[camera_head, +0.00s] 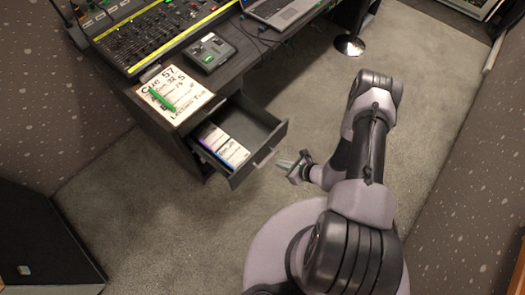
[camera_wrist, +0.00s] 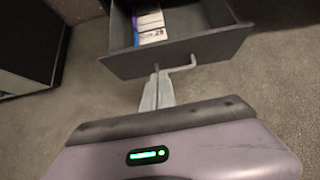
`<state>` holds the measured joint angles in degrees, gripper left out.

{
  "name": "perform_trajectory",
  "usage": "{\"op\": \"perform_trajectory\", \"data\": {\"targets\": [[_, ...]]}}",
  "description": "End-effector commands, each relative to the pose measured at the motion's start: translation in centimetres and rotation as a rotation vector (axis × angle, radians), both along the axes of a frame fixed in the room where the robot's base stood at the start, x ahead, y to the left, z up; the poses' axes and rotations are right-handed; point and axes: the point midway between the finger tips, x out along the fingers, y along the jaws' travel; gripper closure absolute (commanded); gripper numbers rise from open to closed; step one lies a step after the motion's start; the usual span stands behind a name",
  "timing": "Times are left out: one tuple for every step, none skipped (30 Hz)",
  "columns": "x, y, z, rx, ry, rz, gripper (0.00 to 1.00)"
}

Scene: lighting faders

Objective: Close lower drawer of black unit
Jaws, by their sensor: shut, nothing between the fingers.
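The black unit (camera_head: 153,118) stands under the left end of the desk. Its lower drawer (camera_head: 262,125) is pulled open, with its front panel and bar handle (camera_head: 264,158) facing my arm. The drawer front (camera_wrist: 205,52) fills the top middle of the wrist view, and the handle (camera_wrist: 182,67) sticks out from it. My gripper (camera_head: 283,163) is shut and empty, just in front of the handle side of the drawer. In the wrist view my fingertips (camera_wrist: 157,70) are at the drawer front, left of the handle; I cannot tell whether they touch.
White and purple boxes (camera_head: 222,146) lie in the drawer. A cue sheet (camera_head: 174,95) with a green pen, a small black device (camera_head: 209,52), a lighting console (camera_head: 150,32) and a laptop (camera_head: 279,10) are on the desk. The carpet (camera_head: 330,80) right of the drawer is clear.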

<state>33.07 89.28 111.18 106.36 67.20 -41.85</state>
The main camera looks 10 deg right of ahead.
Motion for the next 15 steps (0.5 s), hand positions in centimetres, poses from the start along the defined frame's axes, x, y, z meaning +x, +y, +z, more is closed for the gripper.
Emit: {"op": "perform_trajectory", "data": {"targets": [[-0.3, 0.0, -0.7, 0.000, 0.009, -0.012, 1.00], [-0.3, 0.1, -1.0, -0.001, 0.010, -0.015, 1.00], [0.0, 0.3, -1.3, -0.001, 0.010, -0.015, 1.00], [0.3, 0.5, -1.6, -0.001, 0.010, -0.013, 1.00], [0.6, 0.7, -2.0, -0.001, 0.010, -0.012, 1.00], [1.0, 1.1, -2.6, -0.001, 0.010, -0.010, 1.00], [1.4, 1.4, -3.1, 0.000, 0.010, -0.010, 1.00], [1.8, 1.7, -3.6, 0.000, 0.011, -0.010, 1.00], [2.3, 2.1, -4.2, -0.001, 0.009, -0.010, 1.00], [2.7, 2.4, -4.7, 0.001, 0.010, -0.009, 1.00], [3.2, 2.7, -5.1, 0.000, 0.010, -0.009, 1.00], [3.7, 3.1, -5.7, 0.000, 0.010, -0.010, 1.00], [4.1, 3.4, -6.2, 0.000, 0.010, -0.008, 1.00], [4.4, 3.7, -6.6, 0.000, 0.010, -0.008, 1.00], [4.9, 4.0, -7.2, 0.000, 0.010, -0.010, 1.00]]}}
